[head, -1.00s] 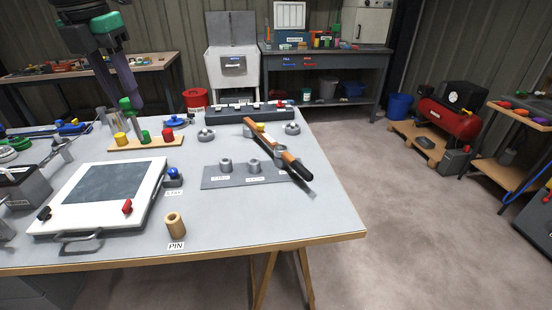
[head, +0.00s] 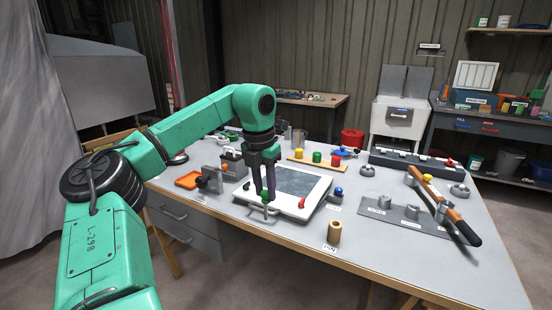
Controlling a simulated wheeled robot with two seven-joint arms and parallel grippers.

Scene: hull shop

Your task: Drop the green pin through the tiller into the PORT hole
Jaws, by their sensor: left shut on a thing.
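My left gripper (head: 264,184) is shut on the green pin (head: 266,196) and points down over the near part of the white-framed board. The pin's green head shows at the fingertips; its grey shaft is hard to make out. The tiller (head: 430,190), a wooden bar with a black grip, lies slantwise over the right end of a grey plate (head: 398,222) at right. The plate carries grey sockets (head: 412,211) and small labels too small to read. I cannot tell which hole is PORT. The held pin is well left of the tiller. My right gripper is out of view.
A white-framed board (head: 318,189) lies below the gripper. A wooden cylinder (head: 334,232) with a PIN label stands at the front. Tabletop between board and plate is mostly clear.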

